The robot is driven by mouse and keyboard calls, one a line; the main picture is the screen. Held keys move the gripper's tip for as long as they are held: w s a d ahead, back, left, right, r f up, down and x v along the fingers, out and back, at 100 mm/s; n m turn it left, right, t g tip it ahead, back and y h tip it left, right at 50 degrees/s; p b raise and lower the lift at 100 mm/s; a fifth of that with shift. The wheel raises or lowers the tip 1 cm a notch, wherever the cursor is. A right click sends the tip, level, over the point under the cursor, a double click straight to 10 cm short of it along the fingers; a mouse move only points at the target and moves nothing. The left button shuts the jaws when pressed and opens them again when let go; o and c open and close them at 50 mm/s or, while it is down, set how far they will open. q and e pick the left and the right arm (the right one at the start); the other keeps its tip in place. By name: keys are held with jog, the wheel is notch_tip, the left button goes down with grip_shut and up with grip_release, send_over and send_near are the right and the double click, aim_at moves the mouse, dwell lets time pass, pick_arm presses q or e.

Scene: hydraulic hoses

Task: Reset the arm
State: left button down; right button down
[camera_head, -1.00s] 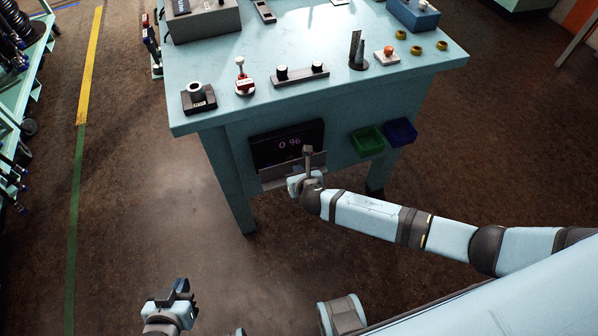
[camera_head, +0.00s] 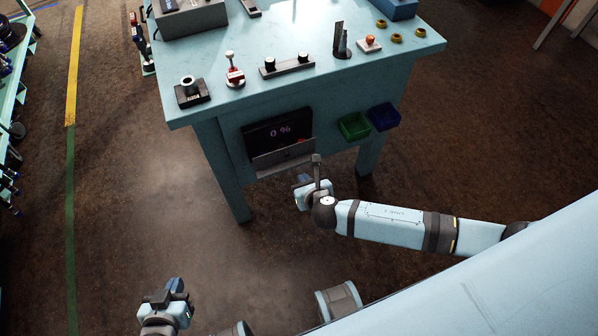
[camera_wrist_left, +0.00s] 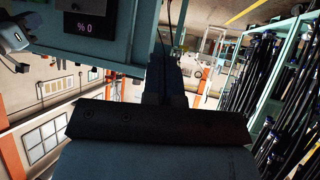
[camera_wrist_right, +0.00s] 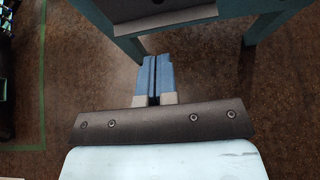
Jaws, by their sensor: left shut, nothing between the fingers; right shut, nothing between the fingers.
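My left gripper (camera_head: 177,287) is low at the bottom left of the head view, over the floor and apart from the workbench. It is shut and empty; its fingers also show in the left wrist view (camera_wrist_left: 166,75). My right gripper (camera_head: 317,160) is in front of the workbench (camera_head: 212,150), just right of and below the display showing "0 %" (camera_head: 278,133). It is shut and empty, its blue fingers together in the right wrist view (camera_wrist_right: 152,80). My right arm comes in from the right.
Open floor lies left of the bench.

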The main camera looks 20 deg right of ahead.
jog(key=s+a+r+m+g+y+p, duration=0.25)
jog(key=s+a+r+m+p, duration=0.3)
jog(key=s+m, duration=0.6)
jog(key=s+d+r+m+p, duration=0.2)
jog(key=s+d+r+m, duration=0.1)
jog(key=m, duration=0.7)
jog(key=s+d+r+m+t+p, duration=0.1)
jog(key=s+d+r+m+p, duration=0.2)
jog(key=m, duration=0.8)
jog(key=shift+d+r+y, duration=0.3)
jog(key=shift+r+y, duration=0.05)
jog(key=shift+r, duration=0.5)
jog(key=shift+t, duration=0.25)
